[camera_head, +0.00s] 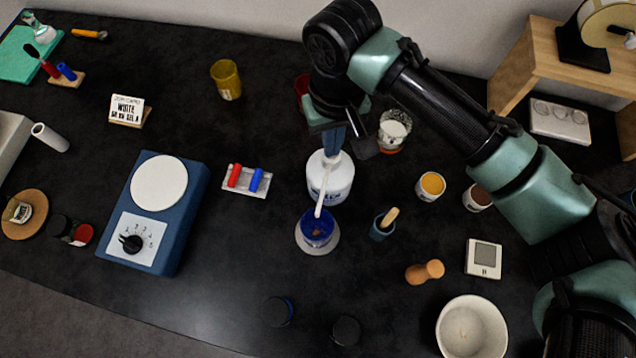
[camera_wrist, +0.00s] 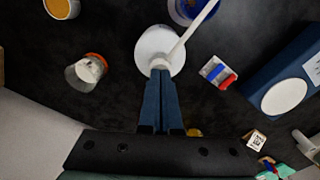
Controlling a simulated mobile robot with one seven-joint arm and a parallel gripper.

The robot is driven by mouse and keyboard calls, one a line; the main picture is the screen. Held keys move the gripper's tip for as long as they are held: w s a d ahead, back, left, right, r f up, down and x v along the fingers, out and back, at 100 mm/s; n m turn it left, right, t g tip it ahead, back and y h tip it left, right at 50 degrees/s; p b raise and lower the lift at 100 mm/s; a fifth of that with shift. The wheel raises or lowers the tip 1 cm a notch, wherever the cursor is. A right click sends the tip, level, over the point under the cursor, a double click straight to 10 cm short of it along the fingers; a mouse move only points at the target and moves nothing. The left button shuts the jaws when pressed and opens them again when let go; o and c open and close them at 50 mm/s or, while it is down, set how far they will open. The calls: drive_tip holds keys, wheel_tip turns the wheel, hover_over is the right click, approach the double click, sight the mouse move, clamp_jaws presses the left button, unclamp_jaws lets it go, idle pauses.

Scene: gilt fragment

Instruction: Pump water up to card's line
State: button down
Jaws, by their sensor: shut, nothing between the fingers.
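A white pump bottle (camera_head: 328,186) with dark lettering stands upright near the middle of the table; it also shows in the wrist view (camera_wrist: 149,42). Its long white spout reaches over a blue cup (camera_head: 316,228), which sits on a pale round coaster (camera_head: 302,242). The cup's rim is partly in the wrist view (camera_wrist: 180,14); its water level cannot be made out. My gripper (camera_head: 333,150) points down with its blue fingers together and empty, right at the pump's top; contact is unclear. A white card (camera_head: 127,108) with black writing stands at the left; its text is too small to read surely.
A blue stirrer with a white plate (camera_head: 159,183) stands left. A small tray with red and blue pieces (camera_head: 247,188) lies beside the bottle. A glass beaker (camera_head: 393,130), a yellow jar (camera_head: 431,185) and a small pot (camera_head: 382,227) stand right. Black lids (camera_head: 277,311) lie in front.

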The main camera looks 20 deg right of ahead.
drive_tip(key=shift+r+p, duration=1.35)
drive_tip(key=shift+r, duration=0.05)
drive_tip(key=shift+f, duration=0.1)
drive_tip(key=shift+f+b, duration=0.9)
drive_tip(key=shift+f, duration=0.5)
drive_tip(key=shift+r+p, duration=1.45)
drive_tip(key=shift+r, duration=0.05)
